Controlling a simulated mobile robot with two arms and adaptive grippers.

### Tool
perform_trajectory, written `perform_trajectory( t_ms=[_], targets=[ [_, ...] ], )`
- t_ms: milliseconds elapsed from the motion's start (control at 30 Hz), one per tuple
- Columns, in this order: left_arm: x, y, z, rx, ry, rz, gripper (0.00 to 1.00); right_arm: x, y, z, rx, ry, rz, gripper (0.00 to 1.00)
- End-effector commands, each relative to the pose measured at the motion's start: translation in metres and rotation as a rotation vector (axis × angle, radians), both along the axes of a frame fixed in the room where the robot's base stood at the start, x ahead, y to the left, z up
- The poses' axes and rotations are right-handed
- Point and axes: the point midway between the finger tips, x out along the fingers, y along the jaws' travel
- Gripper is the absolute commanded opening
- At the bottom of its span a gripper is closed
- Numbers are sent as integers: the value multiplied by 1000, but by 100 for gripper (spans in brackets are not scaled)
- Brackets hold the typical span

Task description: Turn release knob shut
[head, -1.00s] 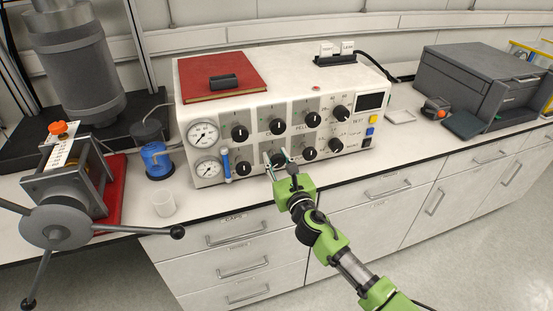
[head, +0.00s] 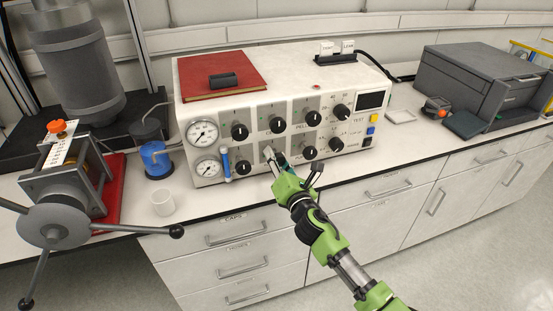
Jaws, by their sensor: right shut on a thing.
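The white control box (head: 182,115) on the bench has two rows of round black knobs on its front. My right gripper (head: 273,158), on the green arm, is at the lower row and shut on a lower-row knob (head: 279,158). The fingers cover much of this knob, so its pointer and label cannot be read. Other lower-row knobs sit on either side, one on the left (head: 242,170) and one on the right (head: 309,153). I cannot read which label marks the release knob. My left gripper is not in view.
A red book (head: 200,85) lies on the box. Open floor lies right.

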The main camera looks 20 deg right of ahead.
Motion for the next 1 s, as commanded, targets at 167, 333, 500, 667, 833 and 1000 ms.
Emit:
perform_trajectory(
  t_ms=[167,333,500,667,833,1000],
  targets=[
    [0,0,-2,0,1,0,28,0,0,-1,169,7,0,8],
    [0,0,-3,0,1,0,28,0,0,-1,330,12,-1,8],
    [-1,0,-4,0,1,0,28,0,0,0,492,17,0,8],
    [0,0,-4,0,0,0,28,0,0,0,645,23,-1,8],
    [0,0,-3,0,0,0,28,0,0,0,806,27,0,8],
    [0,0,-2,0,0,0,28,0,0,0,963,34,-1,8]
  ],
)
